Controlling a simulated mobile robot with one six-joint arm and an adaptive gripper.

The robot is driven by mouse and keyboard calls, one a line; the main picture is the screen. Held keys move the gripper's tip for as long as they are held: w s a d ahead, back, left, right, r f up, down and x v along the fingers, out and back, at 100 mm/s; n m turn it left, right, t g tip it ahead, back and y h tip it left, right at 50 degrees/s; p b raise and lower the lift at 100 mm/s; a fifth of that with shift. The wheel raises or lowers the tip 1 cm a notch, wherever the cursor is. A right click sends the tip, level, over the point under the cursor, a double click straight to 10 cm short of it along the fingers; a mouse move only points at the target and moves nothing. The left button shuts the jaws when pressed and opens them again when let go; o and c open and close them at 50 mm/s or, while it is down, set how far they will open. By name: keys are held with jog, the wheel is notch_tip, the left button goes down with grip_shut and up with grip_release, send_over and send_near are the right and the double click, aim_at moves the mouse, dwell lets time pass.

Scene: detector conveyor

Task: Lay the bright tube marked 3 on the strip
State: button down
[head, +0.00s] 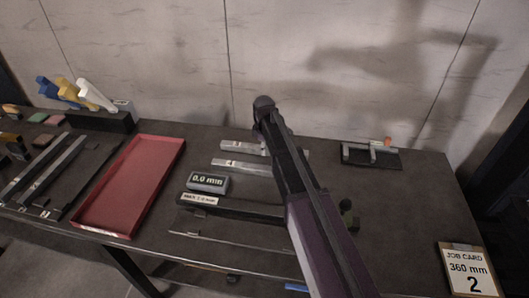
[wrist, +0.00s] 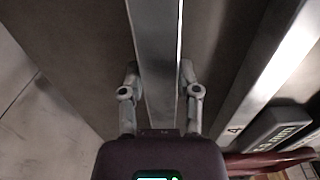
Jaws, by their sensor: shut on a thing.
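The bright tube marked 3 (head: 240,147) lies at the back of the table, its right part hidden by my arm. In the wrist view, my gripper (wrist: 160,75) is shut on a bright square tube (wrist: 154,40), with one finger on each side. It appears to be tube 3, since the tube marked 4 (wrist: 270,70) lies beside it at the right. Tube 4 also shows in the head view (head: 240,167), just in front of tube 3. My gripper is hidden behind my arm in the head view. I cannot tell for sure which thing is the strip.
A grey display (head: 208,182) reads 0.0 mm, behind a dark labelled bar (head: 235,207). A red tray (head: 130,190) stands left, with dark rails (head: 42,165) beyond it. A small fixture (head: 371,154) stands at the back right. A job card (head: 467,272) reads 360 mm, 2.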

jog(key=shift+f, duration=0.25)
jog(key=shift+c, duration=1.6)
grip_release()
jog(key=shift+r, duration=0.2)
notch_tip(320, 180, up, 12)
jog(key=p, duration=1.2)
jog(key=shift+f, duration=0.1)
jog(key=s+d+m, duration=0.8)
jog(key=s, duration=0.4)
jog(key=s+d+m, duration=0.7)
jog(key=s+d, duration=0.1)
jog(key=s, duration=0.3)
jog(key=shift+s+m, duration=0.35)
jog(key=shift+m, duration=0.05)
